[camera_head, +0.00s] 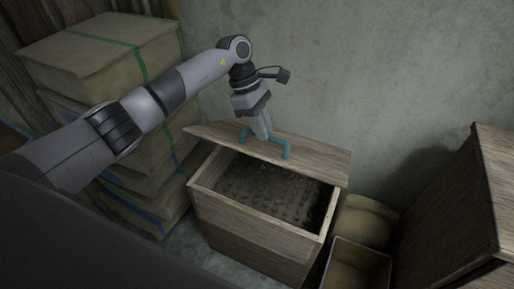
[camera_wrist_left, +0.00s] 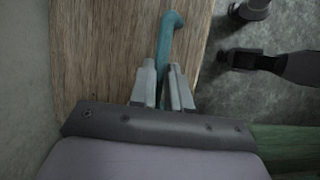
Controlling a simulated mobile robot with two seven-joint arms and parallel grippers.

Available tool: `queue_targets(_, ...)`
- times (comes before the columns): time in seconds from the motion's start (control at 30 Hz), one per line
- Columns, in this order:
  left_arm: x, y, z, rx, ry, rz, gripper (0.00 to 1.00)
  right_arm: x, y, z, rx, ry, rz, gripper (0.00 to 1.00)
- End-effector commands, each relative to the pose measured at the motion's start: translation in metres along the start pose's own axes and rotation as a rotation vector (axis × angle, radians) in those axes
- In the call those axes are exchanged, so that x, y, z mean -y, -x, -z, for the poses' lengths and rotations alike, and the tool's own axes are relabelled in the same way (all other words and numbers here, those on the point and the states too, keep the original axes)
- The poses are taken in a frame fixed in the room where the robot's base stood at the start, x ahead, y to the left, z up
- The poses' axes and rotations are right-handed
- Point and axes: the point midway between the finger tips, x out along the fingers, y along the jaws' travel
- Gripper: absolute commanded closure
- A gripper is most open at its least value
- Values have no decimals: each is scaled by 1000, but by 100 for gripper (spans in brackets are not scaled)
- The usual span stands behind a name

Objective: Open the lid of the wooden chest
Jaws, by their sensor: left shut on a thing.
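The wooden chest (camera_head: 250,231) stands against the wall in the middle of the head view. Its lid (camera_head: 318,155) lies back toward the wall, leaving most of the opening uncovered, and a dark bumpy interior (camera_head: 272,190) shows. A teal handle (camera_head: 285,150) is on the lid. My left gripper (camera_head: 262,134) is over the lid and shut on the handle. In the left wrist view, the fingers (camera_wrist_left: 163,88) close around the teal handle (camera_wrist_left: 171,35), with the wooden lid (camera_wrist_left: 100,50) beside it.
Wrapped bales with green straps (camera_head: 95,70) are stacked left of the chest. A small open box (camera_head: 358,265) and a tan sack (camera_head: 365,220) sit to its right. A wooden cabinet (camera_head: 490,200) stands at the far right. The plaster wall (camera_head: 390,70) is close behind.

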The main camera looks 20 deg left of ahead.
Motion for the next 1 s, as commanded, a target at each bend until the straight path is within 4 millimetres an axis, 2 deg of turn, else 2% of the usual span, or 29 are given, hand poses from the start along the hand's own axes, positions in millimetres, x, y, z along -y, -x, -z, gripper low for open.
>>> queue_targets(0.03,-9,1,1,-5,2,-24,100,0,-3,-5,0,0,0,57)
queue_targets(0.23,-18,11,-2,-7,5,-20,100,0,-7,-9,0,0,0,57)
queue_targets(0.8,-21,12,-3,-9,5,-11,100,0,-8,-10,0,0,0,57)
queue_targets(0.83,-21,12,-3,-9,5,-10,80,0,-8,-10,-1,0,0,57)
queue_targets(0.9,-20,12,-3,-8,5,-10,58,0,-8,-10,-1,0,0,57)
queue_targets(1.0,-21,13,-4,-6,5,-11,58,0,-8,-10,-2,0,0,57)
